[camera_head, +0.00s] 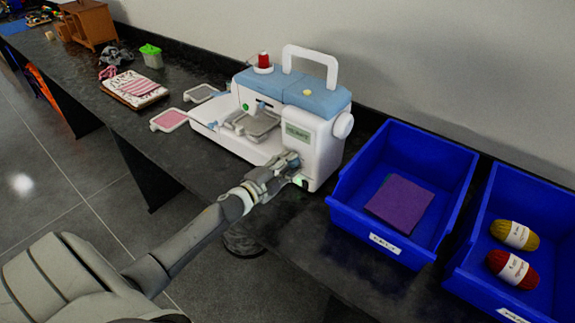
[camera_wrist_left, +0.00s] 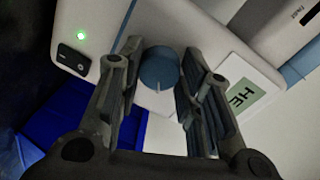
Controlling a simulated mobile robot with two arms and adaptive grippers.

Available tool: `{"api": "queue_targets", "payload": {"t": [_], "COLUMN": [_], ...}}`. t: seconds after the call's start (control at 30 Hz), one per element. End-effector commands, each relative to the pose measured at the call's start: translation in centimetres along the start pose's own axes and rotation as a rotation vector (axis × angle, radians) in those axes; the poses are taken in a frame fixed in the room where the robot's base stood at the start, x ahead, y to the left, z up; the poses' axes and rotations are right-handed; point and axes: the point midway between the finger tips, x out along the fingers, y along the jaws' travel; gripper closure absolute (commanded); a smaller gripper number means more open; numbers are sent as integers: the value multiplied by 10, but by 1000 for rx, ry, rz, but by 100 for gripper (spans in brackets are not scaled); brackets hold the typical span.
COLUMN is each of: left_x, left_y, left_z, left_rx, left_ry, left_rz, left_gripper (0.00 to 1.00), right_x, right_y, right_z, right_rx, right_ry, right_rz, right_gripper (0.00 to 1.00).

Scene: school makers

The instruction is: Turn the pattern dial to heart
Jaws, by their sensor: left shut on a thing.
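The white sewing machine (camera_head: 318,150) with a blue top stands on the dark bench. Its pattern dial (camera_wrist_left: 158,68) is a blue round knob with a pale pointer line, seen in the left wrist view. My left gripper (camera_head: 291,160) is at the machine's front right; in the wrist view its fingers (camera_wrist_left: 158,78) are on both sides of the dial, shut on it. In the head view the gripper hides the dial. My right gripper is not in view.
A black switch (camera_wrist_left: 72,60) and a lit green light (camera_wrist_left: 81,37) sit near the dial. A blue bin (camera_head: 440,150) with purple cloth stands just right of the machine, with another bin (camera_head: 553,190) holding yarn beyond. Embroidery hoops (camera_head: 168,120) lie to the left.

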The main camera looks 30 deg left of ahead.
Motion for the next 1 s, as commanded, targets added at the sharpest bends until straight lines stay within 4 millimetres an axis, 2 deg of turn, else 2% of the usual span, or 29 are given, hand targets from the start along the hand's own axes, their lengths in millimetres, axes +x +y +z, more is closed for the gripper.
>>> {"api": "queue_targets", "payload": {"t": [0.13, 0.17, 0.3, 0.73, 0.87, 1.0], "left_x": [0, 0, 0, -5, -18, -40], "left_y": [1, 1, 1, 1, 2, 2], "left_z": [0, 0, 0, 0, 0, 0], "left_rx": [-1, -1, -1, -2, -2, -2], "left_ry": [0, 0, 0, 0, 0, -1], "left_rz": [2, 2, 2, 1, 2, 3], "left_gripper": [90, 63, 45, 44, 44, 44], "right_x": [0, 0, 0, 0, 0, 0], "right_y": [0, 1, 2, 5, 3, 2], "right_z": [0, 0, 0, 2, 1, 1], "right_rx": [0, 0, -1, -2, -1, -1], "right_ry": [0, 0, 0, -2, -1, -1], "right_rz": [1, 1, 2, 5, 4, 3], "right_gripper": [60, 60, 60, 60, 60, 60]}}
